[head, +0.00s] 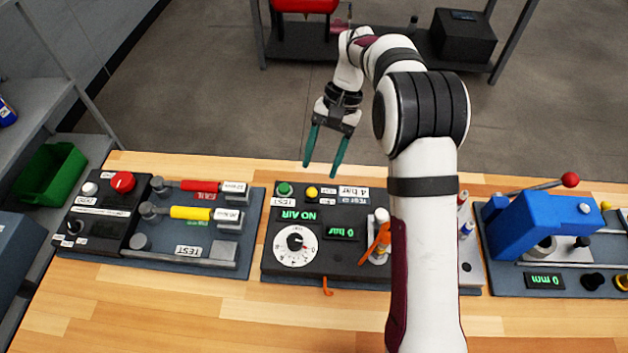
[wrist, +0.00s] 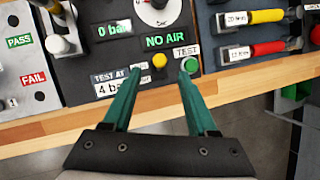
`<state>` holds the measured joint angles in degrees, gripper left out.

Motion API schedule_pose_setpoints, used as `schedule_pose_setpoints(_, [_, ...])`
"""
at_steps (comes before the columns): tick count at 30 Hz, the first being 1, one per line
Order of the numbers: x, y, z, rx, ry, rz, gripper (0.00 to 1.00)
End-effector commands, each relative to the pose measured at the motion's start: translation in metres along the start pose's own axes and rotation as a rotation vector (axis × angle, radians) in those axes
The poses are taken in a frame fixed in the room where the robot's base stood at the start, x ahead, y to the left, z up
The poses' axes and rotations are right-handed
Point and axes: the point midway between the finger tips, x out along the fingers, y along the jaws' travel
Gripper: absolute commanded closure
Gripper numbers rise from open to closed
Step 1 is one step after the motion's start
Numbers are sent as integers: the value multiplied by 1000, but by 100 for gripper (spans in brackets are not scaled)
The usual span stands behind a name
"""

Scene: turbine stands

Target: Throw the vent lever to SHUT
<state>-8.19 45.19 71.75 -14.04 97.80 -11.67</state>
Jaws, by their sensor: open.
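An orange lever (head: 378,240), which looks like the vent lever, stands on the right part of the middle black test panel (head: 278,262), beside a white-capped post (head: 380,217). My arm stands close on its right in the head view. Part of it shows at the top left edge of the wrist view (wrist: 48,5). I cannot read a SHUT mark by it. My gripper (head: 322,168) has green fingers, open and empty, above the panel's far edge and apart from the lever. In the wrist view the fingertips (wrist: 162,74) are near the yellow and green buttons.
The middle panel has a dial (head: 296,244), a "0 bar" display (head: 342,233) and a lit "NO AIR" sign (head: 297,215). A station with red and yellow cylinders (head: 192,212) is at left. A blue press (head: 540,222) is at right. Bare wood (head: 180,310) lies in front.

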Motion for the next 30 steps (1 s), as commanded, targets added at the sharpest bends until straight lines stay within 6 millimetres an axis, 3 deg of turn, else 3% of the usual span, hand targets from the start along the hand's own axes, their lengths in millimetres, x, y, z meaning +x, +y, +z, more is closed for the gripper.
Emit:
schedule_pose_setpoints(3, [30,0,1,0,-3,1,42])
schedule_pose_setpoints(9, [61,0,0,0,-1,0,42])
schedule_pose_setpoints(19, [67,0,0,1,1,-1,42])
schedule_pose_setpoints(28, [66,0,0,1,2,-1,96])
schedule_pose_setpoints(30, [66,0,0,1,2,-1,100])
